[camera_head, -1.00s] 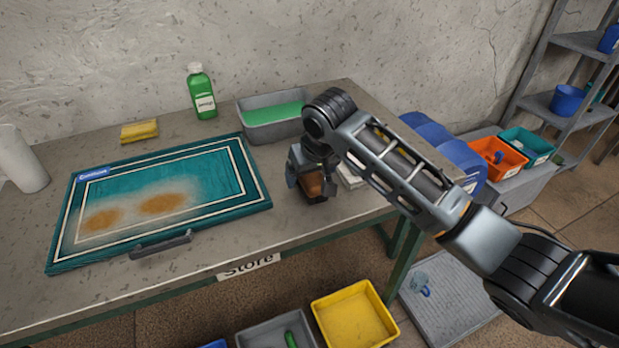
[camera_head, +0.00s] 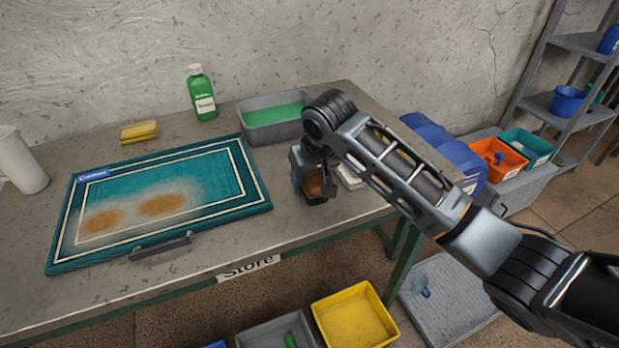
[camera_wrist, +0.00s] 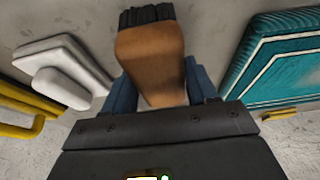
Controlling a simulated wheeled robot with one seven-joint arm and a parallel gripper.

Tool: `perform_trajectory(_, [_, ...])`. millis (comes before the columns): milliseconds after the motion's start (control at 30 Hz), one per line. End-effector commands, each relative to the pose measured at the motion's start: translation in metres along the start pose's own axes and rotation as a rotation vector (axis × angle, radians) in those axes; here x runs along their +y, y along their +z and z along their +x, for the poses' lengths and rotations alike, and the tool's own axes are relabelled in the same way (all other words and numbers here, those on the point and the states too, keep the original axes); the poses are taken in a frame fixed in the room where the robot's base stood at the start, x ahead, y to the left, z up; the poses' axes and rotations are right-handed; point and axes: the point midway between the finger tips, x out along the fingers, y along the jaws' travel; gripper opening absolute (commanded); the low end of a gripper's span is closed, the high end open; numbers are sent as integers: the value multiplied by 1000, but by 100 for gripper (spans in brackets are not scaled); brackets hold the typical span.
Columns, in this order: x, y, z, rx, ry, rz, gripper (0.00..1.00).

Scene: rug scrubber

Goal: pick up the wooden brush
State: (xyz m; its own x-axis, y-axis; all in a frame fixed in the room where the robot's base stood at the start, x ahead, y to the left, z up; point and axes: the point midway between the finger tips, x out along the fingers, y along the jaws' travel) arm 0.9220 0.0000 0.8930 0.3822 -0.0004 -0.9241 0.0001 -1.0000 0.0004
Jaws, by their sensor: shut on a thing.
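The wooden brush (camera_wrist: 150,60) has a brown wooden body and dark bristles. In the wrist view it lies between the two blue-grey fingers of my gripper (camera_wrist: 160,92), which is shut on it. In the head view the brush (camera_head: 317,186) shows under my gripper (camera_head: 308,178), at the right part of the table near its front edge. The gripper hides part of the brush. I cannot tell whether the brush touches the table top.
The teal rug panel (camera_head: 225,197) with brown stains lies left of my gripper. A grey tray (camera_head: 262,141) with green contents and a green bottle (camera_head: 201,92) stand behind. A white item (camera_head: 350,178) lies close on the right. Coloured bins (camera_head: 355,315) stand below the front edge.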

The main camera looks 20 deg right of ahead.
Motion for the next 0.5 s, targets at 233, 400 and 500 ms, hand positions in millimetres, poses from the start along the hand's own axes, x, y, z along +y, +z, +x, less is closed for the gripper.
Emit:
perform_trajectory(233, [0,-2,-3,3,1,-1,24])
perform_trajectory(400, [-1,-10,-24,4,-2,-1,24])
perform_trajectory(500, [-1,-19,-43,5,-2,-1,24])
